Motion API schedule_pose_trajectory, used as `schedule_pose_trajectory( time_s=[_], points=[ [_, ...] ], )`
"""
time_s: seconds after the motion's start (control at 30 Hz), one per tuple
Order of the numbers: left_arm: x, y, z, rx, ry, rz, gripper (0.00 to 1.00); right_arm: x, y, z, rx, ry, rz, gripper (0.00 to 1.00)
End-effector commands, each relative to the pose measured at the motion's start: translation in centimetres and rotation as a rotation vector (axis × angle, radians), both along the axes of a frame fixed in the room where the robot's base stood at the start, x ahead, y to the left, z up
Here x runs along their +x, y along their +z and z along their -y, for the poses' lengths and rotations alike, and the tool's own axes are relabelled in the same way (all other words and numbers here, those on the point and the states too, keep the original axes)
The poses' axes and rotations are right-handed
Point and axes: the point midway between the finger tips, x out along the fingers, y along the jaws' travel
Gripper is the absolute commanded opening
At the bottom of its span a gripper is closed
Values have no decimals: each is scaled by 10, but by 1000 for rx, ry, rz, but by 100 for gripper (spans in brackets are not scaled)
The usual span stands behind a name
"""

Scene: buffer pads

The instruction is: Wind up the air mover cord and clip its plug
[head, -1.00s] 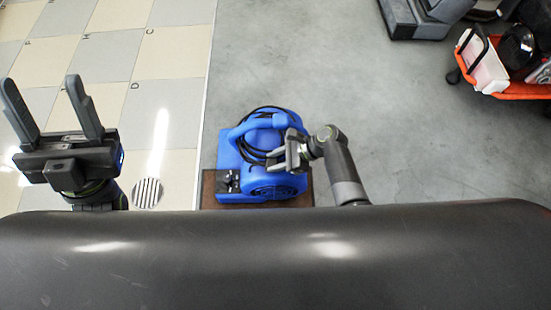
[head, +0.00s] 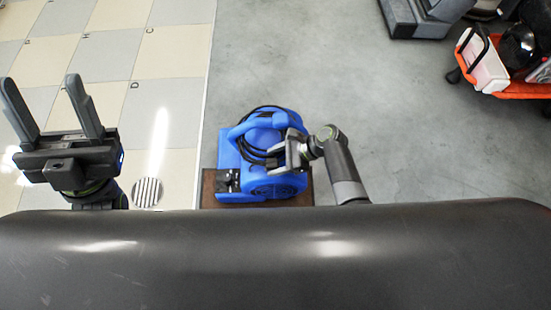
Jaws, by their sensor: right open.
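The blue air mover (head: 228,160) stands on a brown mat (head: 208,190) in the middle of the head view. Its black cord (head: 244,148) lies in loops around the blue handle (head: 262,121) on top. I cannot make out the plug. My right gripper (head: 278,156) is open over the right part of the air mover, by the cord loops. Whether its fingers touch the cord is too small to tell. My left gripper (head: 45,108) is open and empty at the left, over the tiled floor, well apart from the air mover.
An orange cart (head: 520,92) with a white bin (head: 482,62) stands at the upper right. A dark grey machine (head: 415,20) is at the top right. The grey concrete floor (head: 400,130) right of the air mover is clear. A round drain (head: 147,193) lies in the tiles.

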Motion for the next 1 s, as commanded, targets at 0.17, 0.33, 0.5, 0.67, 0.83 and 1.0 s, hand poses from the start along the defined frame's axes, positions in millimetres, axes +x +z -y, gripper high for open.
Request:
schedule_pose_trajectory(
  time_s=[0.17, 0.33, 0.5, 0.67, 0.83, 1.0],
  points=[
    [0, 14, 0, 0, 0, 0, 52, 0, 17, 17, -3, -2, 1, 57],
    [0, 33, 0, 0, 0, 0, 52, 0, 44, 47, -5, -2, 1, 57],
    [0, 49, 0, 0, 0, 0, 52, 0, 71, 80, -5, -1, 2, 57],
    [0, 61, 0, 0, 0, 0, 52, 0, 93, 106, -4, -1, 1, 57],
    [0, 67, 0, 0, 0, 0, 52, 0, 107, 124, -2, -1, 1, 57],
    [0, 69, 0, 0, 0, 0, 52, 0, 112, 131, 0, 1, -1, 57]
  ],
)
